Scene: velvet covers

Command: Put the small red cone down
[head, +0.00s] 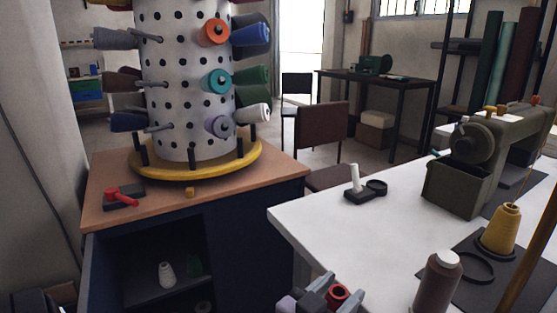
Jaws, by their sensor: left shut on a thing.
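The small red cone (338,294) shows at the bottom edge of the head view, mostly as a red ring-shaped end with a dark hole. My left gripper (322,296) is shut on it, and its grey fingers hide part of the cone. The cone and gripper are in front of the white table's (330,225) near left edge; the lower part of both is cut off by the frame. I cannot tell how high the cone is held. My right gripper is not in view.
A white perforated drum (187,90) with several coloured cones on pegs stands on a wooden-topped cabinet (245,182). The white table bears a brown cone (437,285), a yellow cone (501,232), a white post on a black base (357,180) and a sewing machine (478,165). Its middle is clear.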

